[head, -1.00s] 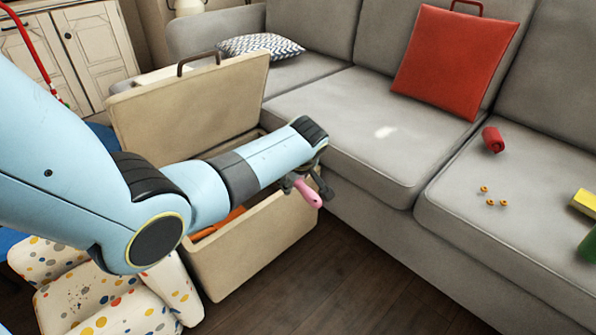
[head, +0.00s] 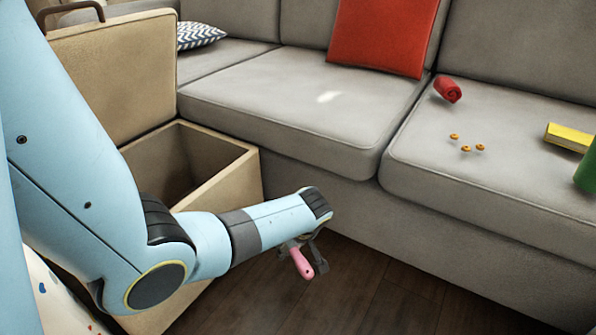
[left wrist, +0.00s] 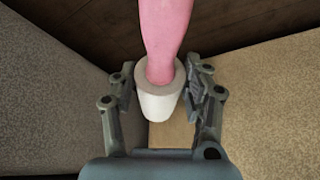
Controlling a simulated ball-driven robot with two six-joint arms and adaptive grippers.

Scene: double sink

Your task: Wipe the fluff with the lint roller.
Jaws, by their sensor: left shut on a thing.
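The lint roller has a pink handle (head: 301,263) and a white roll, which shows in the left wrist view (left wrist: 159,101). My left gripper (head: 303,243) is shut on the lint roller, its fingers on both sides of the white roll (left wrist: 160,88). It holds the roller in the air above the dark floor, in front of the sofa. The fluff is a small white patch (head: 328,97) lying on the grey sofa seat, up and to the right of the gripper. My right gripper is not in view.
An open beige storage box (head: 235,180) stands left of the gripper against the sofa (head: 260,110). A red cushion (head: 385,35), red roll (head: 447,89), small orange pieces (head: 466,149), yellow block (head: 567,136) and green object (head: 587,172) are on the sofa.

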